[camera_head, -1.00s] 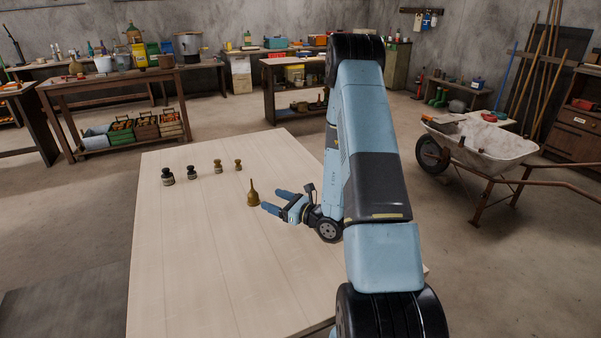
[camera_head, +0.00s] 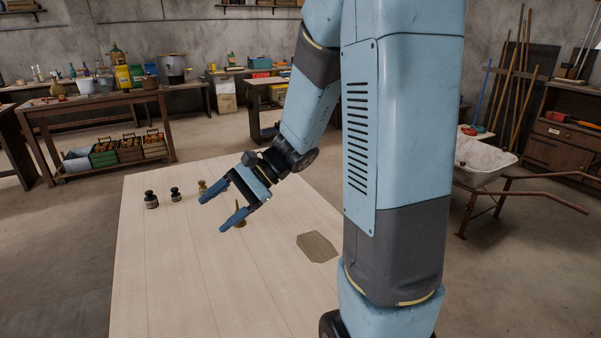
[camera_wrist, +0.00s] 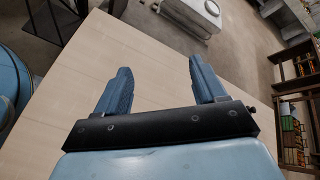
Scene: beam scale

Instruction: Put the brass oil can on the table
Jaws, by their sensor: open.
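The brass oil can (camera_head: 240,222) stands upright on the pale wooden table (camera_head: 170,265) in the head view. It is partly hidden behind a finger of my gripper, with only a piece of its body and spout showing. My gripper (camera_head: 211,215) is open, its two blue fingers pointing down and left over the table. It appears raised above the table, in front of the can from this view, with nothing between the fingers. In the wrist view my open gripper (camera_wrist: 160,67) shows empty fingers over bare tabletop, and I cannot see the can there.
Two dark weights (camera_head: 151,200) (camera_head: 175,194) and a small brass one (camera_head: 202,187) stand at the table's back left. A flat grey-brown patch (camera_head: 317,246) lies on the right. The front left of the table is clear. A wheelbarrow (camera_head: 480,165) stands beyond, right.

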